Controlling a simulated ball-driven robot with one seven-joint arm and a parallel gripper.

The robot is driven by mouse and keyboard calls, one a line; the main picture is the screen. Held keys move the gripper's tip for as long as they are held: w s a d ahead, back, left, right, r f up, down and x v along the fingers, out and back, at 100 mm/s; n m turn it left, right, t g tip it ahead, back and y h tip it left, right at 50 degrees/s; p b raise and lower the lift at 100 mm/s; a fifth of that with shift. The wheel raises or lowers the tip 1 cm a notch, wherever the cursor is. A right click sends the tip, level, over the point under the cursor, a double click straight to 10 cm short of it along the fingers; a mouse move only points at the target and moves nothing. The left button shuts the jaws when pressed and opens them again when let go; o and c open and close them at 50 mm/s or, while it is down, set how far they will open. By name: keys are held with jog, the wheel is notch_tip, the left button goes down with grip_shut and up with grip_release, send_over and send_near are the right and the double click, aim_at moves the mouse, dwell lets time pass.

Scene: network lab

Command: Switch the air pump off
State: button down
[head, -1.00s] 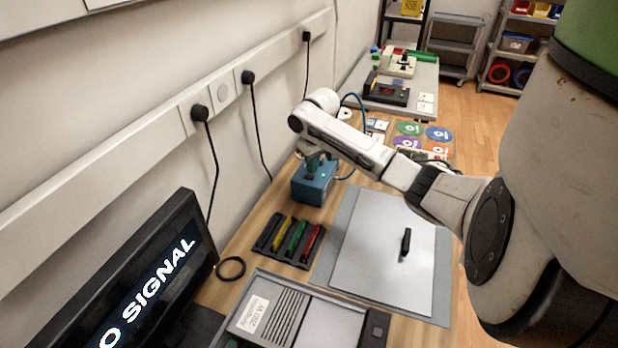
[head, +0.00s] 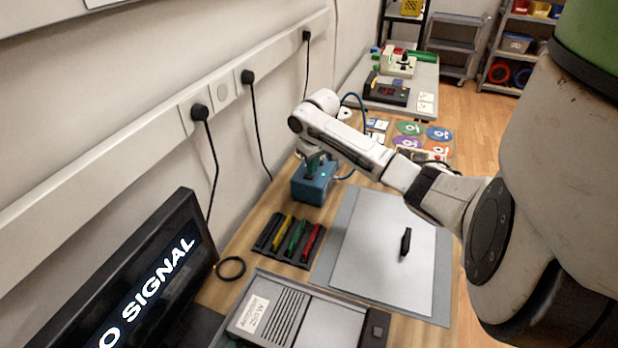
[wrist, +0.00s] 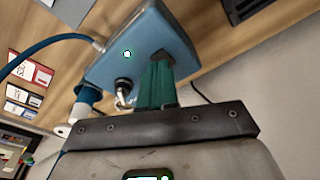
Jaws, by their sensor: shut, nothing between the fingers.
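The air pump is a small blue box (head: 312,190) on the wooden bench, near the wall. In the wrist view its blue top (wrist: 140,40) fills the upper middle. In the head view my gripper (head: 314,164) is over the pump.
A "NO SIGNAL" monitor (head: 150,275) stands at lower left. Wall plugs with hanging cables (head: 210,160) are on the left. Coloured discs (head: 410,128) lie beyond the pump.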

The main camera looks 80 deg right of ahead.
aim_at(313, 176)
jog(key=shift+f+b, duration=0.35)
jog(key=shift+f, duration=0.45)
dwell(0.4)
notch_tip(313, 176, up, 7)
jog(key=p, duration=0.7)
jog(key=shift+s, duration=0.1)
dwell(0.8)
